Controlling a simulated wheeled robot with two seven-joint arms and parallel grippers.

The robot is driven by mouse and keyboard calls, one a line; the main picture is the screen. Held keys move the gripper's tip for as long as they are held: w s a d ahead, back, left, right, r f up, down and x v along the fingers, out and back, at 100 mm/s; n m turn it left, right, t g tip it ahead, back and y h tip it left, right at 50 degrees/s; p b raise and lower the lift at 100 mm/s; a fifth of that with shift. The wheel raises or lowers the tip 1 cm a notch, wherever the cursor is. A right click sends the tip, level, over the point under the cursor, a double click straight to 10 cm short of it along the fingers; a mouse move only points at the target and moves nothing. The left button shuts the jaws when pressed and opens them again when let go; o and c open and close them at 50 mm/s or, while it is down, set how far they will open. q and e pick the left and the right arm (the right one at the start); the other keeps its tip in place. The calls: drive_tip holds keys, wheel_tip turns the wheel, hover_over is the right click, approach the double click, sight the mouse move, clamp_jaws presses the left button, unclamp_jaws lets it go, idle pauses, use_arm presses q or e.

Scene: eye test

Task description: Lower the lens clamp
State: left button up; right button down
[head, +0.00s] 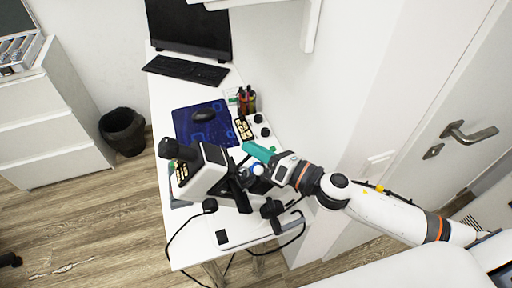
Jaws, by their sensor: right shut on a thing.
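A white lensmeter (205,170) with black parts stands on the desk, its dark eyepiece tube (172,148) pointing to the upper left. My right gripper (257,162) reaches in from the right and is shut at the right side of the device, where the lens clamp is. A teal part shows at its tip, with a small blue and white part below it. The fingers mostly hide the clamp, and its height cannot be made out. My left gripper is not in view.
The white desk (198,245) also bears a monitor (190,25), a keyboard (186,70), a mouse (203,115) on a blue mat (187,128) and a pen holder (246,100). Black cables (178,236) hang over the front. A bin (123,130) stands left; a wall and door are right.

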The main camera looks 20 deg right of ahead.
drive_tip(key=shift+f, duration=0.35)
drive_tip(key=c, duration=1.7)
unclamp_jaws()
drive_tip(key=shift+c, duration=0.2)
drive_tip(key=shift+o, duration=1.4)
drive_tip(key=shift+d, duration=0.2)
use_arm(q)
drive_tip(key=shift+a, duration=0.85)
use_arm(e)
drive_tip(key=shift+d, duration=0.1)
drive_tip(key=shift+r, duration=0.1)
drive_tip(key=shift+s+d+f+b, duration=0.2)
drive_tip(key=shift+s+d+b, duration=0.05)
drive_tip(key=shift+s+b, duration=0.05)
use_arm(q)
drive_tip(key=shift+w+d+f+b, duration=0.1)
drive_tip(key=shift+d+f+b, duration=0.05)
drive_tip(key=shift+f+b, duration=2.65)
use_arm(e)
drive_tip(key=v, duration=1.1)
drive_tip(key=shift+s+r, duration=0.15)
drive_tip(key=shift+r, duration=0.15)
